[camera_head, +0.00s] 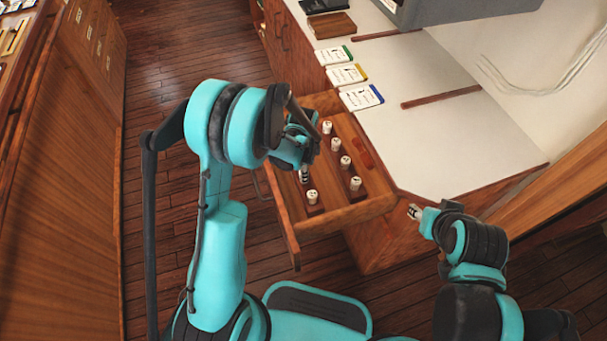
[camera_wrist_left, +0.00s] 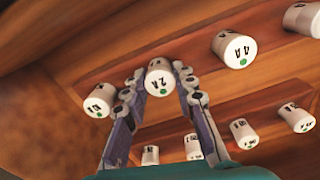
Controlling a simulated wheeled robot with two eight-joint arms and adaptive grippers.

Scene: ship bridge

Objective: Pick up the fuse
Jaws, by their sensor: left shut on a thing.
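Several white cylindrical fuses stand in an open wooden drawer (camera_head: 350,217). My left gripper (camera_head: 305,172) reaches down into the drawer at its left row. In the left wrist view, my left gripper's two fingers are shut on a white fuse marked 2A with a green dot (camera_wrist_left: 159,80). I cannot tell whether this fuse is clear of its wooden strip. A fuse marked 4A (camera_wrist_left: 236,48) stands to its right, and another fuse (camera_wrist_left: 98,101) to its left. My right gripper (camera_head: 415,212) is beside the drawer's right corner, too small to read.
The white countertop (camera_head: 450,140) lies right of the drawer, with several cards (camera_head: 361,96) and dark wooden strips on it. The drawer's walls stand close around my left gripper. A wooden cabinet (camera_head: 60,200) is at the left, with open floor between.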

